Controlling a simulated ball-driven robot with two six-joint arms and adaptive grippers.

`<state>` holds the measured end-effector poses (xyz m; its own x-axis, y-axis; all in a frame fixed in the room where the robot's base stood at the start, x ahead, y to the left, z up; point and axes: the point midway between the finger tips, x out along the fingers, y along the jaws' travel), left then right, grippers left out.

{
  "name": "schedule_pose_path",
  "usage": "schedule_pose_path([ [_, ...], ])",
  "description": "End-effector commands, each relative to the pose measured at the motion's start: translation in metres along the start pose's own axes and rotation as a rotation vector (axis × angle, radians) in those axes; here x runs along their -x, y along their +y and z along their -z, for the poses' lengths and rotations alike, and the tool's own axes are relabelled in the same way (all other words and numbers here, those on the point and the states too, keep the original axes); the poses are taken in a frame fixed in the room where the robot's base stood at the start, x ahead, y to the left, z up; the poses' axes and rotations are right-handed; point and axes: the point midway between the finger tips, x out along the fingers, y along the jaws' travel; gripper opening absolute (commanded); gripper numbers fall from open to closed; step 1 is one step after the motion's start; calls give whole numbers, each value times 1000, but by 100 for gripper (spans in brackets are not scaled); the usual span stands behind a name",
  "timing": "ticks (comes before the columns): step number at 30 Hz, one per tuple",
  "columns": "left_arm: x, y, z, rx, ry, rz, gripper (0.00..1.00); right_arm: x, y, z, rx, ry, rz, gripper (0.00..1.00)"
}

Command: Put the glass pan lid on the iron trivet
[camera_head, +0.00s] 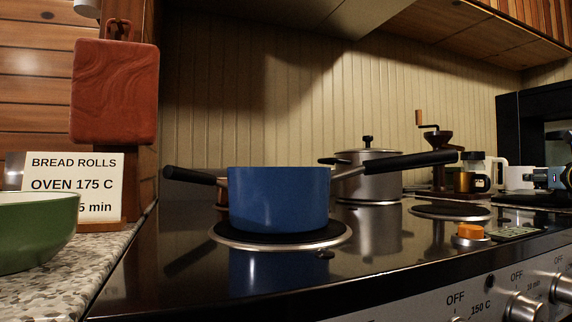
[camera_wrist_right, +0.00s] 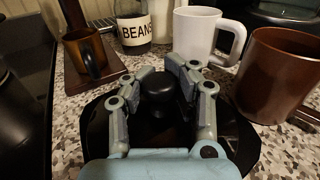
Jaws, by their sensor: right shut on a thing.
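In the right wrist view my right gripper (camera_wrist_right: 158,84) is shut on the round black knob (camera_wrist_right: 157,90) of the pan lid. Below the knob is a broad, dark, angular shape (camera_wrist_right: 240,140) over the speckled counter. I cannot tell how much of it is lid glass and how much is an iron trivet beneath. In the head view my right gripper (camera_head: 556,176) shows only partly at the far right edge, and the lid cannot be made out there. My left gripper is not in view.
Close around the lid stand a white mug (camera_wrist_right: 195,35), a brown mug (camera_wrist_right: 275,75), a BEANS jar (camera_wrist_right: 133,30) and a dark amber cup (camera_wrist_right: 85,52). A blue saucepan (camera_head: 280,200) and a steel pot (camera_head: 370,178) stand on the black stove (camera_head: 180,265).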

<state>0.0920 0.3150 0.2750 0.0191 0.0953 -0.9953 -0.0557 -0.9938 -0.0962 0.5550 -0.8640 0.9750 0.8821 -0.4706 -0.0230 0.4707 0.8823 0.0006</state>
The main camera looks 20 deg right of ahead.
Motion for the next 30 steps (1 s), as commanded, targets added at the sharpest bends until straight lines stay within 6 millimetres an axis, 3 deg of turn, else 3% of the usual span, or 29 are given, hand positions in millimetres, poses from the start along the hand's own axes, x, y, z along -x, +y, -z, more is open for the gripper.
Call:
schedule_pose_path([
  [10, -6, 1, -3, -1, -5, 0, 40, 0, 0, 6, 2, 1, 0, 0],
  [11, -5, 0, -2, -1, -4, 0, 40, 0, 0, 5, 2, 0, 0, 21],
  [18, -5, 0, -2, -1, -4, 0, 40, 0, 0, 4, 1, 0, 0, 52],
  [30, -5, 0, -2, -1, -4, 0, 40, 0, 0, -2, 2, -2, -1, 53],
])
